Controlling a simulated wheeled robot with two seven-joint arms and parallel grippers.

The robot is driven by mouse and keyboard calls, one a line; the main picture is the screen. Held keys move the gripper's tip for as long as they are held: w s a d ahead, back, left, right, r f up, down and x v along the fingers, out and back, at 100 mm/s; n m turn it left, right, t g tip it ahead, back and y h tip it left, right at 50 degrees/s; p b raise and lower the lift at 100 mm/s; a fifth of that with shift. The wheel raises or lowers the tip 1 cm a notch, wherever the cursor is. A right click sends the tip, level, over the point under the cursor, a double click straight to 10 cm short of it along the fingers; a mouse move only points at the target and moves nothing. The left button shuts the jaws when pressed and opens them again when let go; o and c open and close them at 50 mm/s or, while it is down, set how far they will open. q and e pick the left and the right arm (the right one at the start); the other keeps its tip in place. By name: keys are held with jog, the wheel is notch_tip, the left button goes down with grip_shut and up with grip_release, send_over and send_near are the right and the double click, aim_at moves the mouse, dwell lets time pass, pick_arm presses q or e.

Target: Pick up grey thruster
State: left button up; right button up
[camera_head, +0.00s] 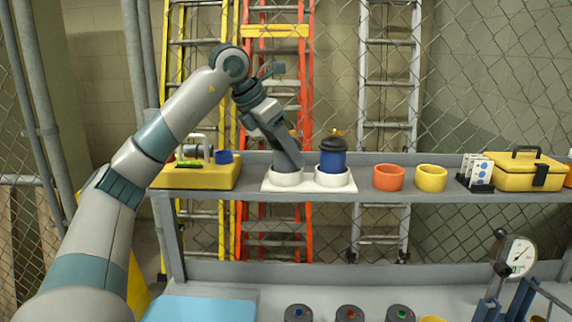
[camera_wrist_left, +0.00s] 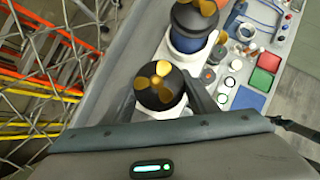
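The grey thruster shows in the left wrist view as a dark cap with a gold propeller (camera_wrist_left: 158,86). It sits upright in the left ring of the white double holder (camera_head: 308,188) on the shelf. In the head view my gripper mostly hides it. My left gripper (camera_head: 288,160) reaches down over that ring. In the left wrist view its two fingers (camera_wrist_left: 164,100) stand apart, one on each side of the thruster; whether they touch it I cannot tell. A blue thruster (camera_head: 333,160) with a dark cap stands in the right ring. My right gripper is not in view.
The yellow toolbox base (camera_head: 195,176) is left of the holder. An orange ring (camera_head: 389,177), a yellow ring (camera_head: 431,178) and a yellow case (camera_head: 523,174) are to the right. Below are a blue mat (camera_head: 200,308), several dark round parts and a dial gauge (camera_head: 518,257). Ladders and fencing stand behind.

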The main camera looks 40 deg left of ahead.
pick_arm(q)
jog(key=shift+r, duration=0.1)
jog(key=shift+r+b, duration=0.3)
jog(key=shift+r, duration=0.5)
notch_tip(320, 180, up, 2)
jog(key=shift+r+b, duration=0.1)
jog(key=shift+b, duration=0.2)
jog(key=d+r+b, duration=0.1)
jog(key=d+r, duration=0.2)
jog(key=d, duration=0.3)
jog(key=s+d+r+b, duration=0.1)
jog(key=d+r, duration=0.3)
jog(key=d, duration=0.1)
jog(key=shift+d, duration=0.35)
